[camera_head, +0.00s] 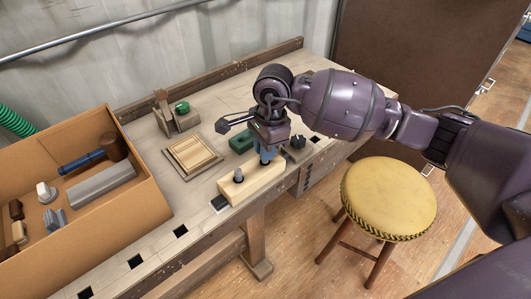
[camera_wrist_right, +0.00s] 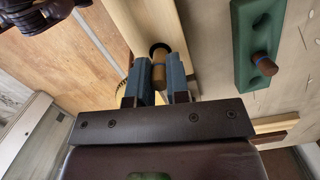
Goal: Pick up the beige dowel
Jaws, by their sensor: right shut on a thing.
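A pale wooden block (camera_head: 255,182) lies near the front edge of the workbench. My right gripper (camera_head: 266,157) points down over the block's far end. In the head view the fingers hide the dowel. A grey peg (camera_head: 238,175) stands at the block's near end. My left gripper is not in view.
A green block (camera_head: 242,143) with holes lies behind; the wrist view shows a brown peg (camera_wrist_right: 265,66) in it. A framed wooden panel (camera_head: 192,155) lies left. A cardboard box (camera_head: 140,208) holds a mallet (camera_head: 100,157). A yellow stool (camera_head: 390,195) stands right of the bench.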

